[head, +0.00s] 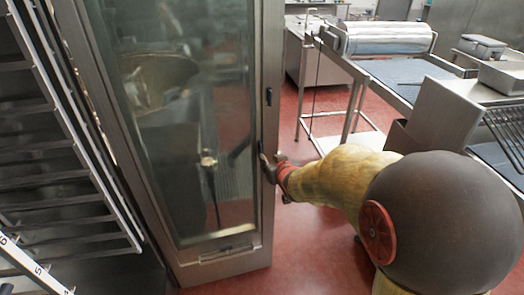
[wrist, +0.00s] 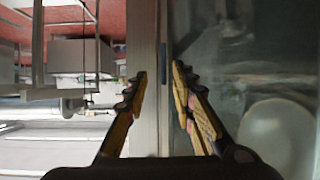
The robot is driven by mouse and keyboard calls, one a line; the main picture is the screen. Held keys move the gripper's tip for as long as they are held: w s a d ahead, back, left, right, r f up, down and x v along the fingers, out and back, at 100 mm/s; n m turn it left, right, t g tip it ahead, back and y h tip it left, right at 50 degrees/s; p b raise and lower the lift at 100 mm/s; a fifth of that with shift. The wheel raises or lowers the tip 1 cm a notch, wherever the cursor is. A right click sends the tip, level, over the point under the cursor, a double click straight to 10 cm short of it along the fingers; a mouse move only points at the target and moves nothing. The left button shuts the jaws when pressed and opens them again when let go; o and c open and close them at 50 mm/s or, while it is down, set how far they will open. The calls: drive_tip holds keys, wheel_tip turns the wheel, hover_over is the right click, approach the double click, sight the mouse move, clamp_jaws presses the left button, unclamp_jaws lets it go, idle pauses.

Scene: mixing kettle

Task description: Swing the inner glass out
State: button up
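The tall glass door (head: 272,60) stands swung out, with a metal frame around its pane. The glass (head: 215,110) fills the frame, and I cannot tell the inner glass from the outer pane. The glass also shows at the right of the wrist view (wrist: 255,60). My gripper (head: 268,163) is at the door's right edge, about mid-height. In the wrist view my gripper (wrist: 158,85) is open, with one finger on each side of the metal frame strip (wrist: 147,40). A dark strip (wrist: 163,62) lies on that frame between the fingers. Contact with the frame is unclear.
Metal racks (head: 50,180) run along the left, behind the door's hinge side. A steel table with a roller-like cylinder (head: 385,38) stands at the back right. A steel counter (head: 440,110) with trays is at the right. Red floor (head: 310,245) is clear right of the door.

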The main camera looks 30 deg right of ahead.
sight(261, 148)
drive_tip(key=shift+t, duration=0.5)
drive_tip(key=x, duration=0.2)
drive_tip(key=r+b+x, duration=0.1)
drive_tip(key=x, duration=0.2)
drive_tip(key=b+x, duration=0.1)
drive_tip(key=x, duration=0.2)
drive_tip(key=shift+w+a+r, duration=0.15)
drive_tip(key=shift+w+r, duration=0.2)
drive_tip(key=shift+c, duration=0.4)
clamp_jaws()
